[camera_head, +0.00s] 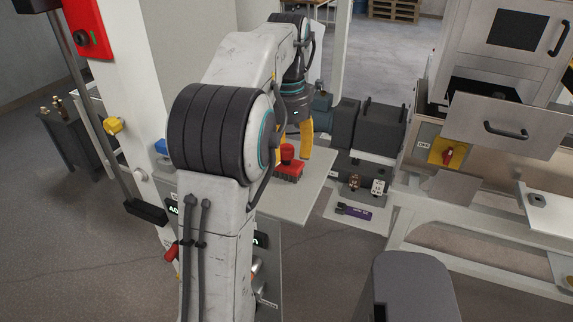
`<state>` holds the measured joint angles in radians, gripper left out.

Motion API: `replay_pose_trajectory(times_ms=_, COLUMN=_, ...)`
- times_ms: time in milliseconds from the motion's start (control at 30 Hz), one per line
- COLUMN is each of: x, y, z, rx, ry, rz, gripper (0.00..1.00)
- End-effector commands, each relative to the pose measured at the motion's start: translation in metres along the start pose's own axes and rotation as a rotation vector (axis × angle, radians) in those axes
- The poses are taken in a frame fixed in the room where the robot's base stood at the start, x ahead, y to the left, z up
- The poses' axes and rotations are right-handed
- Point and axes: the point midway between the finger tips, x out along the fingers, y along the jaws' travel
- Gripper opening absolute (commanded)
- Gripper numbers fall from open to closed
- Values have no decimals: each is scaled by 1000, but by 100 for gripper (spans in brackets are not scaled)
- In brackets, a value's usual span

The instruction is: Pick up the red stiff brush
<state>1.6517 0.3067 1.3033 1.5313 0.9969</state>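The red stiff brush (289,168) rests on a light grey table top (310,190), with its red knob-like handle up and its dark bristles down. My gripper (292,154) has yellow fingers and points down at the brush. The fingers stand apart, with the brush's handle showing between them in the picture. I cannot tell whether either finger touches the handle. My own arm hides part of the left finger and the left part of the table.
A white post with a red switch box (90,30) stands at the left, with a blue item (160,146) near it. Dark grey machinery (379,127) stands behind the table. At the right is a metal cabinet with an open drawer (502,125).

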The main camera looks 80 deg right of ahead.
Motion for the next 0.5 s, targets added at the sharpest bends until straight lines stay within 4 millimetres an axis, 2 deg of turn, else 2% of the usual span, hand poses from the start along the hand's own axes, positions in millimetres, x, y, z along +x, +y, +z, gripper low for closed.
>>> replay_pose_trajectory(times_ms=67, x=0, y=0, z=0, rx=0, ry=0, rz=0, gripper=42)
replay_pose_trajectory(times_ms=500, x=0, y=0, z=0, rx=0, ry=0, rz=0, gripper=3)
